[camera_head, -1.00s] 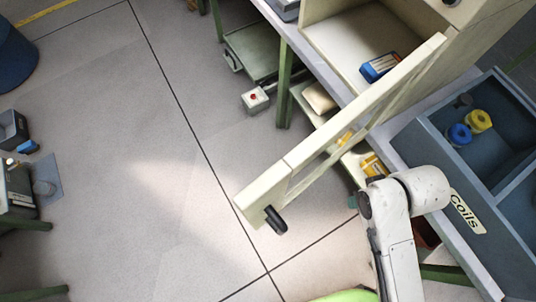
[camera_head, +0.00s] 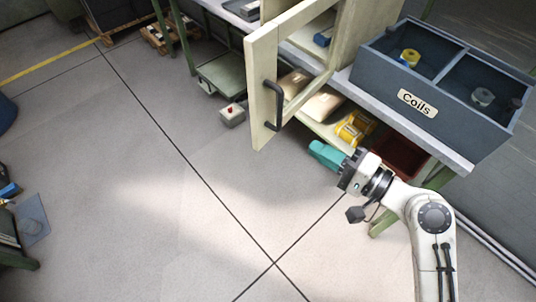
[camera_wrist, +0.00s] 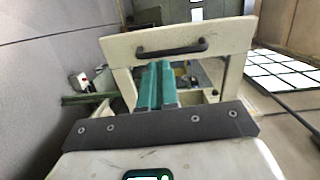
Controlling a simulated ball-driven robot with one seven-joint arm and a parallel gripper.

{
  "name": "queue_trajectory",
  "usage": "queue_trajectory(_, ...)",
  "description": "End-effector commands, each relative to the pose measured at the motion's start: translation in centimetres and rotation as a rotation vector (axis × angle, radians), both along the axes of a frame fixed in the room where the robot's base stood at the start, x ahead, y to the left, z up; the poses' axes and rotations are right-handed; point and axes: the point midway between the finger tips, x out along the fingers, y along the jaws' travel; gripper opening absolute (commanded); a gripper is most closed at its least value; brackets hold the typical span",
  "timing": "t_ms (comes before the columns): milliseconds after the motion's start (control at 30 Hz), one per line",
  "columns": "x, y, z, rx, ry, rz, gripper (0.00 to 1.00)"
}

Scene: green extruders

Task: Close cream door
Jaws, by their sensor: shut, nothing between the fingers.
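The cream door (camera_head: 261,95) stands open, swung out from the cream cabinet (camera_head: 351,40) on the bench. It has a framed opening and a dark bar handle (camera_head: 275,108) on its free side. In the wrist view the door (camera_wrist: 225,31) and its handle (camera_wrist: 172,48) are straight ahead of the fingers. My gripper (camera_head: 325,155) has teal fingers, shut and empty, to the lower right of the door and apart from the handle in the head view. The fingers (camera_wrist: 157,88) also show in the wrist view, appearing below the handle.
A blue-grey bin labelled "Coils" (camera_head: 418,101) stands on the bench right of the cabinet. A lower shelf holds yellow items (camera_head: 354,128) and a dark red bin (camera_head: 402,157). A box with a red button (camera_head: 232,115) is left of the door. The floor in front is clear.

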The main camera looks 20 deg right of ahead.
Motion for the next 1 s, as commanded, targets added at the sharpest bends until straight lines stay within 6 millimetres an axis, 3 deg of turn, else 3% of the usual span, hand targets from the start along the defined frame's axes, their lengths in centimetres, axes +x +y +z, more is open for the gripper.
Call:
queue_trajectory(267,1.7,0.5,0.8,0.043,-0.017,-0.009,0.0)
queue_trajectory(700,9.1,4.5,0.9,0.039,-0.017,-0.008,0.0)
queue_trajectory(1000,12.2,6.0,0.7,0.038,-0.015,-0.009,0.0)
